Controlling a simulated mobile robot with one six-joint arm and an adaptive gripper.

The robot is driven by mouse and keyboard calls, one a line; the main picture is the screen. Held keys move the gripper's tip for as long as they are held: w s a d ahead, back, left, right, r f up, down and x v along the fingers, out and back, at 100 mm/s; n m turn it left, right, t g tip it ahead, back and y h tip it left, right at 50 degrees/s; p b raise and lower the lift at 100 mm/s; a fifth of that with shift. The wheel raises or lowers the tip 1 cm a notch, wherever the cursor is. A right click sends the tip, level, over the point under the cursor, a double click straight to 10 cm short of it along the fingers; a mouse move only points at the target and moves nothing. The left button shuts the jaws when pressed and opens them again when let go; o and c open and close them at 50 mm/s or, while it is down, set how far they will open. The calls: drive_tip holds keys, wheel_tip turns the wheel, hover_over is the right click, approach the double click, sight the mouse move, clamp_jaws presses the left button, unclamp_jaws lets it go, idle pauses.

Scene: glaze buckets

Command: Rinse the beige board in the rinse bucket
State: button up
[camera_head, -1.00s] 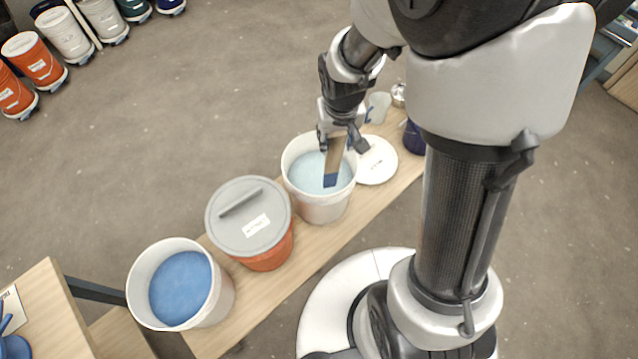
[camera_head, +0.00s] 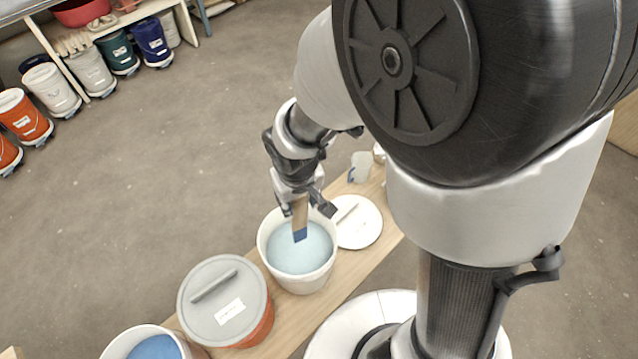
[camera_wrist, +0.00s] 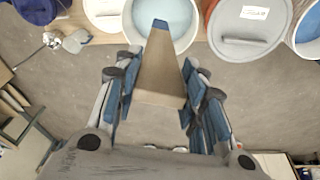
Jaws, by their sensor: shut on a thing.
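My gripper (camera_head: 304,200) is shut on the beige board (camera_head: 299,215), which has a dark blue lower end. The board hangs over a white bucket (camera_head: 310,284) of pale blue liquid, its blue end inside the rim outline. I cannot tell if the end touches the liquid. In the wrist view the board (camera_wrist: 160,75) lies between the blue-padded fingers of my gripper (camera_wrist: 157,85) and points at the white bucket (camera_wrist: 127,22). No label is readable on this bucket.
The narrow wooden bench (camera_head: 340,288) also holds a grey-lidded orange bucket (camera_head: 225,300), a white bucket of darker blue (camera_head: 112,345) and a white lid (camera_head: 357,222) close to the pale bucket. Several buckets on dollies, including an orange one (camera_head: 22,118), stand at the far left. Open floor lies between.

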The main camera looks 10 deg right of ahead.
sight(299, 235)
drive_tip(key=shift+a, duration=0.1)
drive_tip(key=shift+a+f+b, duration=0.15)
drive_tip(key=shift+f+b, duration=0.55)
drive_tip(key=shift+f, duration=0.1)
drive_tip(key=w+f+b, duration=0.1)
drive_tip(key=f+b, duration=0.6)
drive_tip(key=f, duration=0.1)
drive_tip(key=w+f+b, duration=0.2)
drive_tip(key=f+b, duration=0.5)
drive_tip(key=f, duration=0.1)
drive_tip(key=w+f+b, duration=0.2)
drive_tip(key=f+b, duration=0.5)
drive_tip(key=f, duration=0.1)
drive_tip(key=shift+a+f, duration=0.15)
drive_tip(key=shift+f, duration=0.15)
